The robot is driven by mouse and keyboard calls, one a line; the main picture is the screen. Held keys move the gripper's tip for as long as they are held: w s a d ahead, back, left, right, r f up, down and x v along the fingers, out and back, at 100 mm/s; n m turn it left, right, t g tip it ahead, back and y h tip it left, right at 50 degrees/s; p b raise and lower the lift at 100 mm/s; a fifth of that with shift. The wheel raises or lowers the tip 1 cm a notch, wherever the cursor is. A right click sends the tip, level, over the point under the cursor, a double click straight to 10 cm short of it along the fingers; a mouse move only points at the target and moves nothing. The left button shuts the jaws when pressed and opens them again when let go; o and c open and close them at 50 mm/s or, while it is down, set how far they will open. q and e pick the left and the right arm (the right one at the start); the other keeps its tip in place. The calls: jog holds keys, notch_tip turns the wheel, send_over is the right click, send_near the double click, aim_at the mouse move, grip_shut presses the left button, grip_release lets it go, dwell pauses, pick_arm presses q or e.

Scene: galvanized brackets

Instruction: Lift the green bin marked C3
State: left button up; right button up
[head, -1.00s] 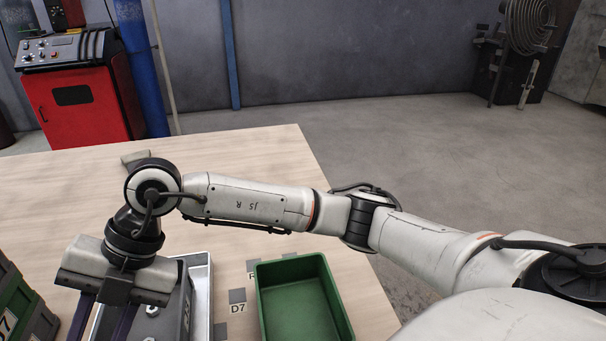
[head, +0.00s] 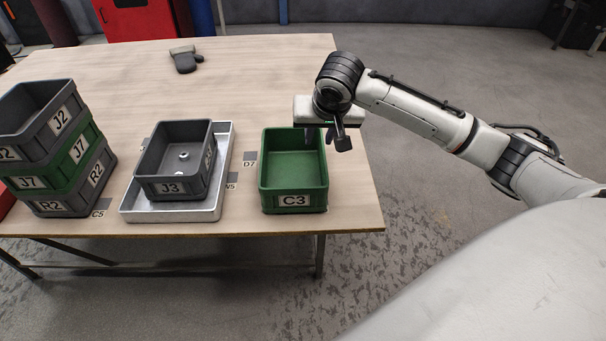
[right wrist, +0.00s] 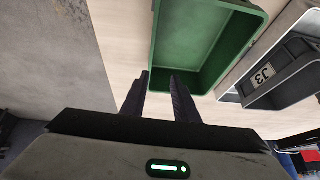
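The green bin marked C3 (head: 293,200) stands upright on the table at its right side, and it looks empty. It also shows in the right wrist view (right wrist: 200,45). My right gripper (head: 318,138) is at the far right part of the bin, over its back rim. I cannot tell whether a finger touches the bin. My left gripper is not in view.
A grey bin marked J3 (head: 172,188) holding small metal parts sits in a silver tray (head: 222,170) left of the green bin. Stacked bins (head: 60,205) stand at the far left. A dark glove (head: 185,58) lies at the back.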

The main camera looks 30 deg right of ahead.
jog(key=shift+g, duration=0.7)
jog(key=f, duration=0.3)
jog(key=d+f+b, duration=0.1)
jog(key=f, duration=0.3)
jog(key=d+f, duration=0.1)
jog(key=f, duration=0.3)
jog(key=shift+w, duration=0.15)
jog(key=shift+r, duration=0.15)
grip_shut()
